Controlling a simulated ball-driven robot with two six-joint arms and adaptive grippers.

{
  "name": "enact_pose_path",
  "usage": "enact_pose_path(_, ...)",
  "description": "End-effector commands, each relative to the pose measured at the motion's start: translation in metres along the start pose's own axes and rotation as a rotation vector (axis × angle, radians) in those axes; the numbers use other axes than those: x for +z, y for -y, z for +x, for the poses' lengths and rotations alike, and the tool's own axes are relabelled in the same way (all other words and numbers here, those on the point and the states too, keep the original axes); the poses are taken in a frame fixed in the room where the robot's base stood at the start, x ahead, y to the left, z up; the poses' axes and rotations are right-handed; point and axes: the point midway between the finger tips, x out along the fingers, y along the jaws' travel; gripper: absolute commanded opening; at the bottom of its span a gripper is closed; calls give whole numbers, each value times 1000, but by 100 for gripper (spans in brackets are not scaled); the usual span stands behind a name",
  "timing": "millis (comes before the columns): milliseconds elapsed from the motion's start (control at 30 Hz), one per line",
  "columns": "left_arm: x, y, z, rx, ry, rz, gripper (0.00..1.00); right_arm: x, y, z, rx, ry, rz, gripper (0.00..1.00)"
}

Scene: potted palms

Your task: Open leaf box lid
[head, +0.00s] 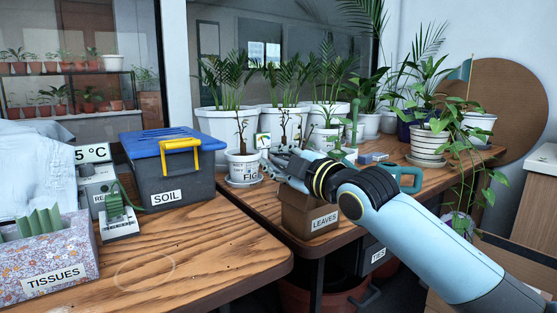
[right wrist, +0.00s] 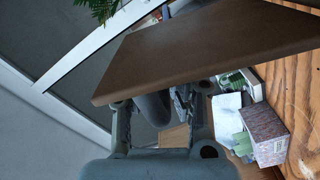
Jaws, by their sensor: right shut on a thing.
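The leaf box (head: 312,218) is a small brown box labelled LEAVES, standing at the front edge of the right-hand wooden table in the head view. My right wrist covers its top there. My right gripper (head: 277,162) is above the box, beside the pot labelled FIG. In the right wrist view a broad, flat brown panel (right wrist: 205,48), seemingly the box's lid, lies tilted right against the right gripper (right wrist: 160,112), which is shut on it. How far the lid stands open cannot be told. My left gripper is not in view.
The FIG pot (head: 243,167) stands close to the gripper. White palm pots (head: 285,120) line the back. A blue-lidded soil box (head: 168,180) and a tissue box (head: 50,265) are on the left table.

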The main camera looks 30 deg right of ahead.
Motion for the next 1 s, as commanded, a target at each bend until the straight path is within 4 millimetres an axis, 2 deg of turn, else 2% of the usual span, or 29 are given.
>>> enact_pose_path(33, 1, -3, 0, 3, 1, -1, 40, 3, 6, -1, -12, 7, 9, 0)
enact_pose_path(300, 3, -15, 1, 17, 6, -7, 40, 3, 8, -1, -13, 8, 12, 0)
enact_pose_path(600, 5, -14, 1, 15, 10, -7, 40, 4, 9, -1, -15, 10, 13, 0)
enact_pose_path(633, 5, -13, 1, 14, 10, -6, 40, 4, 9, -1, -15, 10, 13, 15)
enact_pose_path(800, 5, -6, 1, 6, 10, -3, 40, 3, 8, -1, -13, 9, 10, 36)
enact_pose_path(1000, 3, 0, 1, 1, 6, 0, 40, 2, 5, 0, -7, 5, 7, 36)
